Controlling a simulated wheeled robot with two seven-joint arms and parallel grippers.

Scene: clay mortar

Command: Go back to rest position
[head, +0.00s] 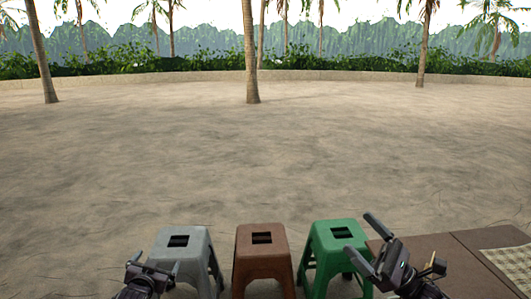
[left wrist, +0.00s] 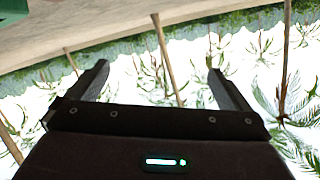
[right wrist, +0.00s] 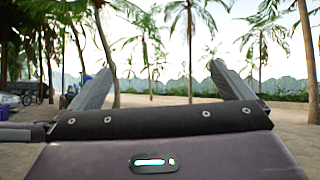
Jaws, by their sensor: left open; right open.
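My left gripper (head: 155,264) is at the bottom left of the head view, in front of the grey stool. Its fingers are apart and empty, as the left wrist view (left wrist: 158,85) shows. My right gripper (head: 361,243) is at the bottom right of the head view, overlapping the right side of the green stool in the picture. Its fingers are also apart with nothing between them in the right wrist view (right wrist: 162,88). Whether either gripper touches a stool cannot be told.
A grey stool (head: 182,240), a brown stool (head: 261,240) and a green stool (head: 337,234) stand in a row. A brown table (head: 460,262) with a woven mat (head: 513,262) is at the lower right. Open sand lies beyond, with palm trunks (head: 250,60) and a low wall.

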